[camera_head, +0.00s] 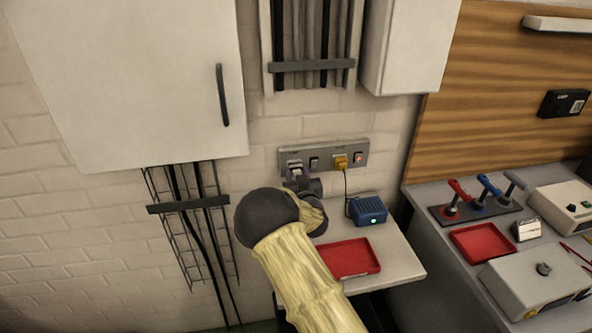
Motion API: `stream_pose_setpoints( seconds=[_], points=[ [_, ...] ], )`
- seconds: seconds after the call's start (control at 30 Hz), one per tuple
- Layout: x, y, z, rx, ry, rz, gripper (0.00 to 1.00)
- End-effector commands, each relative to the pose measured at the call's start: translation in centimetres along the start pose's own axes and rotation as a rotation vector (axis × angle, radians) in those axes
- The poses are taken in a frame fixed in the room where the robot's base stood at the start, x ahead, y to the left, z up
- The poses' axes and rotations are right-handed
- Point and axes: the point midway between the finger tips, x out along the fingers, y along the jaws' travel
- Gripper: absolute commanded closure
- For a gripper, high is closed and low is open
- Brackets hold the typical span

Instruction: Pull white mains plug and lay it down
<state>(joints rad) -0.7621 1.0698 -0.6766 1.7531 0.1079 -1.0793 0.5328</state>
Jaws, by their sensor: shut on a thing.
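The white mains plug (294,166) is at the left end of the grey socket strip (325,157) on the brick wall. My gripper (297,176) is at the plug and shut on it. The arm comes up from below, and its dark wrist hides part of the gripper. The plug is small here, and I cannot tell whether it is fully seated in the socket. A red tray (350,258) lies on the small light table (400,262) below, partly hidden by my arm.
A yellow plug (340,162) sits in the strip's right part, its cable running down to a blue box (368,210) with a green light. A white cabinet (130,80) hangs at left. A bench at right holds levers, another red tray (480,242) and grey boxes.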

Motion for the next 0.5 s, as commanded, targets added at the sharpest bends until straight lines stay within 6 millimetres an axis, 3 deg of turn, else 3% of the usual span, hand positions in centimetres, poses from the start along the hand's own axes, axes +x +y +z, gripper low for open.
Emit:
stream_pose_setpoints(
  seconds=[0.5],
  points=[
    [-1.7,-0.1,-0.1,0.001,0.001,-0.001,0.99]
  ],
)
